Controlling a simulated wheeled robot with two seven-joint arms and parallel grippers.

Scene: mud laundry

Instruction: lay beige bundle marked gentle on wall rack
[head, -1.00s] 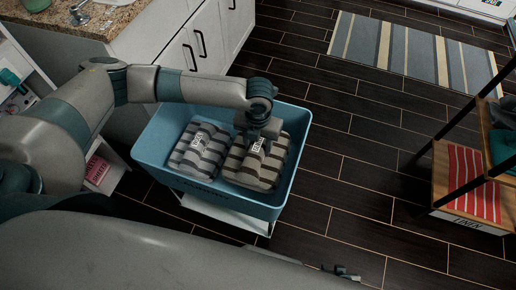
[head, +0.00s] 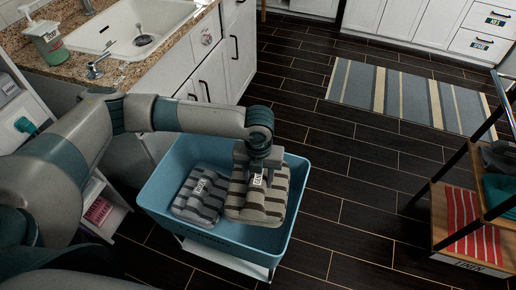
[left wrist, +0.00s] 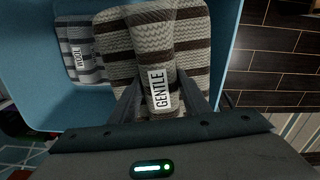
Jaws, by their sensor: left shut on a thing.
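The beige bundle (head: 255,209) has dark brown stripes and a white tag. In the left wrist view the tag on the beige bundle (left wrist: 160,45) reads GENTLE. My left gripper (head: 259,167) is shut on its raised middle fold from above. In the left wrist view both fingers of the gripper (left wrist: 161,92) press on either side of that fold. The bundle is held up over the right half of the blue tub (head: 158,190). A wooden rack with dark posts (head: 443,200) stands at the right; I cannot tell whether it is the wall rack. My right gripper is out of view.
A grey striped bundle (head: 198,192) with a white tag lies in the tub's left half; it also shows in the left wrist view (left wrist: 78,50). The rack holds a red striped cloth (head: 470,235) and teal cloth. Dark floor (head: 350,200) between tub and rack is clear.

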